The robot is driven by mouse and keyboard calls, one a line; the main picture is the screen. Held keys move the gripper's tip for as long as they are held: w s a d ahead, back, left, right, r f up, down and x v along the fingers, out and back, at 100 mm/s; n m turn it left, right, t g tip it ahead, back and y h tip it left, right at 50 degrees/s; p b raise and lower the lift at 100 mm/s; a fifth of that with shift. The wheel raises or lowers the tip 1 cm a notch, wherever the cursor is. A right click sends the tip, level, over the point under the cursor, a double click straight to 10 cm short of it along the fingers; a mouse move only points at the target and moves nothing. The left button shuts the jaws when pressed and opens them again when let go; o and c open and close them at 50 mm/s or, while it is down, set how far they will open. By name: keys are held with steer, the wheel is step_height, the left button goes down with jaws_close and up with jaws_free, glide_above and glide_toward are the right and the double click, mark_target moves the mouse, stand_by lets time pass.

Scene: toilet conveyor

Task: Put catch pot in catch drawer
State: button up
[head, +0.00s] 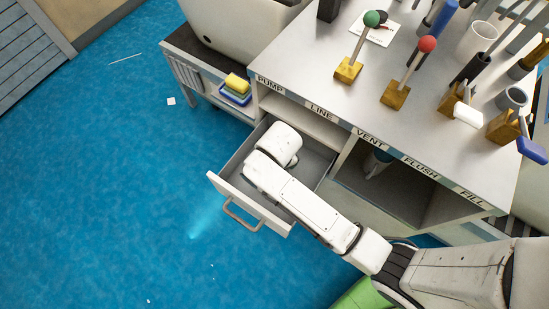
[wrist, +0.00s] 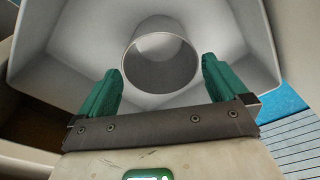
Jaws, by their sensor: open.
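The catch drawer (head: 243,205) is pulled out from the white cabinet, its handle facing the lower left. In the wrist view its grey inside (wrist: 75,50) fills most of the picture. A grey round pot (wrist: 160,74), which looks like the catch pot, is inside the drawer with its open rim towards the camera. My gripper (wrist: 159,68) has its two green fingers apart, one on each side of the pot's rim. I cannot tell whether they touch it. In the head view my arm hides the fingers and the pot.
The cabinet top (head: 310,85) carries a green-ball lever (head: 349,70), a red-ball lever (head: 395,94) and several mugs and tools. An open compartment (head: 395,188) beside the drawer holds a grey and teal item. Blue floor (head: 110,190) at left is mostly clear.

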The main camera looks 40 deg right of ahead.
step_height(320, 180, up, 10)
steer(key=s+p, duration=0.1)
steer(key=p, duration=0.1)
steer(key=s+d+n, duration=0.1)
steer(key=s+d, duration=0.3)
steer(key=s, duration=0.3)
steer(key=s+d+n, duration=0.1)
steer(key=s+d, duration=0.3)
steer(key=s, duration=0.4)
steer(key=shift+f, duration=0.2)
